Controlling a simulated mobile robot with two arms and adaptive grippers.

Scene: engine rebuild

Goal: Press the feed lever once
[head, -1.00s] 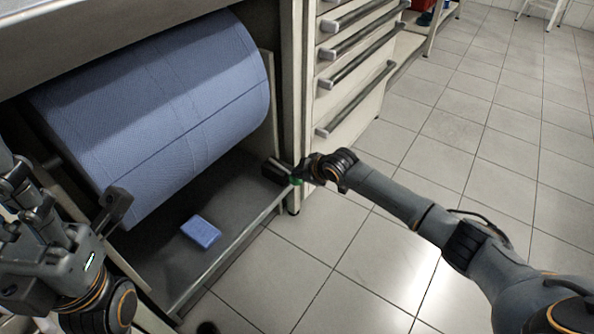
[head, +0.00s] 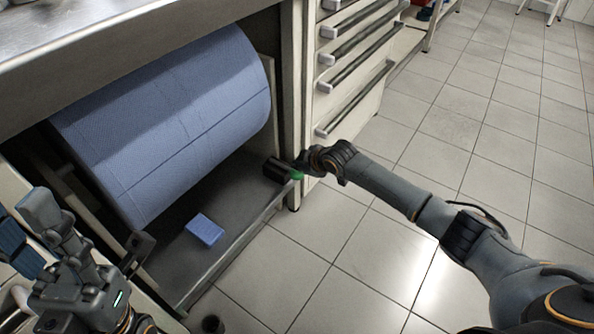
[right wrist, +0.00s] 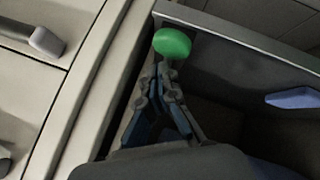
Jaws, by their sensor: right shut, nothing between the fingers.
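The feed lever's green knob (head: 297,176) shows at the right front corner of the roll bay, partly hidden by my right gripper (head: 300,165). In the right wrist view the round green knob (right wrist: 172,44) stands just beyond the tips of my right gripper (right wrist: 163,68). The fingers are shut with nothing between them, and the tips look very near or against the knob; contact is not clear. My left gripper (head: 28,228) is at the left edge of the head view, its fingers spread and empty.
A large blue paper roll (head: 165,120) hangs under the metal bench top (head: 120,40). A blue folded piece (head: 205,229) lies on the dark bay floor (head: 185,265). A drawer cabinet (head: 345,85) stands right of the bay. The tiled floor (head: 400,270) is clear.

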